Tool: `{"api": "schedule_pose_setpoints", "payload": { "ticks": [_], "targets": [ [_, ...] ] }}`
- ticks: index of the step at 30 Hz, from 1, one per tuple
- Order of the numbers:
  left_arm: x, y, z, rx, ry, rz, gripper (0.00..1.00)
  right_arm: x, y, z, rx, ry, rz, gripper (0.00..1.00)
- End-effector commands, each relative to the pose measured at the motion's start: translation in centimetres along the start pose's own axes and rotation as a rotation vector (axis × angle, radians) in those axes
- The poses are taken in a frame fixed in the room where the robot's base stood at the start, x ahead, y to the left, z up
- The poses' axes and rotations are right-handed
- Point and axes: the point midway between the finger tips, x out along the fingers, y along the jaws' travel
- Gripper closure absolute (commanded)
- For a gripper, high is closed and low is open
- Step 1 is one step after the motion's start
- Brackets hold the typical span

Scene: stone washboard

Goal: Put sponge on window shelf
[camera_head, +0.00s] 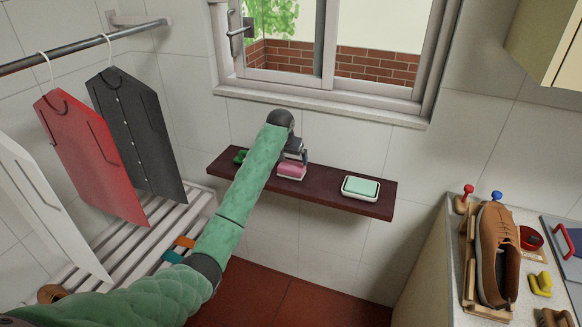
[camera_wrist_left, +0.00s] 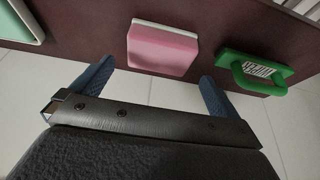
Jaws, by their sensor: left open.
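A pink sponge (camera_head: 291,171) with a white layer lies on the dark wooden window shelf (camera_head: 325,192), below the window. My left gripper (camera_head: 298,157) is at the sponge, its arm reaching in from the lower left. In the left wrist view, the open blue fingers (camera_wrist_left: 157,77) point toward the shelf (camera_wrist_left: 100,30), one on either side of the sponge's near end. The pink sponge (camera_wrist_left: 162,50) lies just ahead between them, with no clear contact. My right gripper is not in view.
A green brush (camera_wrist_left: 255,70) lies beside the sponge on the shelf, and a white soap dish with a green bar (camera_head: 361,188) stands on its other side. Clothes hang at left over a slatted rack (camera_head: 135,240). A counter at right holds a brown shoe (camera_head: 497,250).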

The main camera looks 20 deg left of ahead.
Motion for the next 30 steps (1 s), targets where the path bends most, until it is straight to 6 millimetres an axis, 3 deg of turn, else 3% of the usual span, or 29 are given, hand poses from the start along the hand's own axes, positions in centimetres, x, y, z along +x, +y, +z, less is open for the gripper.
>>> {"api": "schedule_pose_setpoints", "payload": {
  "ticks": [6,12,30],
  "targets": [
    [-3.5,0.0,0.0,0.0,0.002,0.001,0.0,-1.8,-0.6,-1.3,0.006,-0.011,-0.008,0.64],
    [-5.3,0.0,0.0,-0.001,0.0,0.001,0.0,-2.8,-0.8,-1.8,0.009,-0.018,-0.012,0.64],
    [-5.4,0.1,0.3,0.001,-0.002,0.001,0.0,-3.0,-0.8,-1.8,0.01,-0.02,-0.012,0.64]
  ]
}}
